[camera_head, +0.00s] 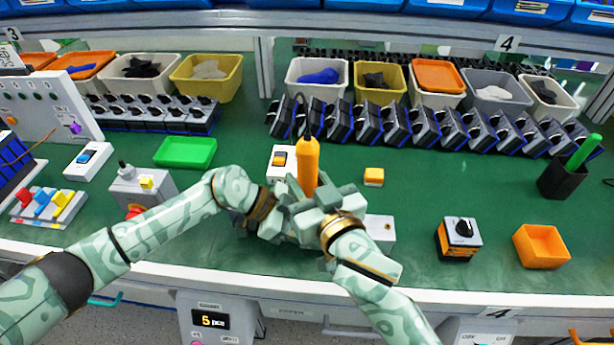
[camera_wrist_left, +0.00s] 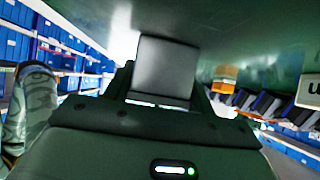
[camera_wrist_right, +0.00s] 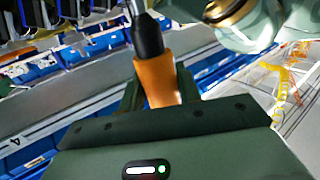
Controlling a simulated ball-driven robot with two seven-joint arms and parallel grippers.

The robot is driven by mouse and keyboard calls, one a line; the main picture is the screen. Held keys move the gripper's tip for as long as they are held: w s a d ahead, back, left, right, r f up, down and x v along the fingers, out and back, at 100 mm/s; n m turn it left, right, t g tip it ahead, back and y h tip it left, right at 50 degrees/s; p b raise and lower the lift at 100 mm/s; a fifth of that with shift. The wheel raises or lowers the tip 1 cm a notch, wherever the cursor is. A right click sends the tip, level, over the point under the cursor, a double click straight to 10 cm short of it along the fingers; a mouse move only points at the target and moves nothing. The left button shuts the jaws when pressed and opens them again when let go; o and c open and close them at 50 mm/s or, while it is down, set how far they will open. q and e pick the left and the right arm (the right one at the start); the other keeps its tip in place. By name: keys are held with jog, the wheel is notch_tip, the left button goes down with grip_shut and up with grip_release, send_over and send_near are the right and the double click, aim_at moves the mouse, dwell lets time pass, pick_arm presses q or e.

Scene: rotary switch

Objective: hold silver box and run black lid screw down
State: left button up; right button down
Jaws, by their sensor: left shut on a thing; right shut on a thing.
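My left gripper (camera_wrist_left: 165,85) is shut on a silver box (camera_wrist_left: 165,68), seen between its fingers in the left wrist view. My right gripper (camera_wrist_right: 158,92) is shut on the orange body of a powered screwdriver (camera_wrist_right: 155,80), whose dark nose also shows. In the head view the orange screwdriver (camera_head: 307,165) stands nearly upright at the right gripper (camera_head: 322,200). The two grippers overlap at mid-bench, and the left gripper (camera_head: 285,215) is partly covered. I cannot make out the black lid or its screw.
A pale grey box (camera_head: 381,231) sits just right of the grippers, partly hidden. A black-knobbed rotary switch (camera_head: 459,239) and an orange bin (camera_head: 541,246) stand farther right. A yellow button block (camera_head: 374,177) and a green tray (camera_head: 185,152) lie behind. Switch rows line the back.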

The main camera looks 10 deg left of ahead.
aim_at(312, 174)
jog(key=shift+f, duration=0.5)
dwell(2.2)
jog(key=shift+r, duration=2.35)
pick_arm(q)
jog(key=o, duration=1.5)
